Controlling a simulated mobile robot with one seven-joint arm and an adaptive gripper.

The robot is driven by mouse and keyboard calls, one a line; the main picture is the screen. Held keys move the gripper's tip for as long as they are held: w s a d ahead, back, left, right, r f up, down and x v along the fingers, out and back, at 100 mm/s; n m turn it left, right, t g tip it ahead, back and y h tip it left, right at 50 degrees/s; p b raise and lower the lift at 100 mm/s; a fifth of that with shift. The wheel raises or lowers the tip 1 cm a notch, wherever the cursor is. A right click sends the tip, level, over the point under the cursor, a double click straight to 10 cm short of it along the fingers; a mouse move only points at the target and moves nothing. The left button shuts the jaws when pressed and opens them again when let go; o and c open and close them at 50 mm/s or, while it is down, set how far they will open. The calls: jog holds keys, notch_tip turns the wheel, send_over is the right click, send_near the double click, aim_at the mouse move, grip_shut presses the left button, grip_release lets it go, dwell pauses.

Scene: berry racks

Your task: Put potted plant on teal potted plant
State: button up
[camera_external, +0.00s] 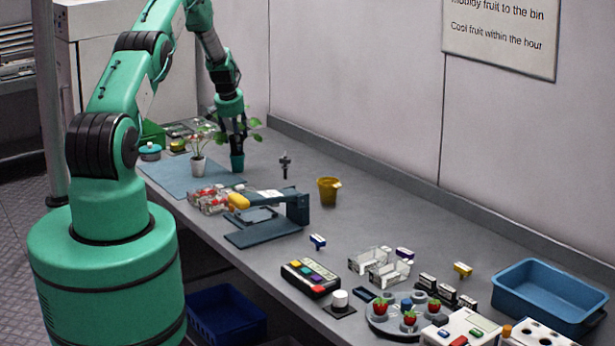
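A potted plant in a white pot (198,166) stands upright on the blue mat, with thin stems, green leaves and some reddish spots. Just right of it, a teal potted plant (237,163) shows its small teal pot below my gripper. Green leaves show on both sides of the fingers. My gripper (238,146) points straight down over the teal pot, with its dark fingers among the leaves. The fingers hide most of the plant's stem. I cannot tell whether they are shut on it or open around it.
The blue mat (180,180) lies on the grey counter. Clear punnets with red berries (210,200) and a blue scale-like device (270,215) stand in front. A yellow cup (328,190) is to the right. A blue tub (550,295) is at the far right. Counter along the wall is mostly clear.

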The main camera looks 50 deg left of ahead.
jog(key=shift+o, duration=0.4)
jog(key=shift+r, duration=0.2)
jog(key=shift+r, duration=0.15)
jog(key=v, duration=1.1)
jog(key=shift+d+r+b, duration=0.2)
jog(key=shift+r+b, duration=0.05)
jog(key=shift+b, duration=0.2)
jog(key=shift+s+r, duration=0.1)
dwell(0.4)
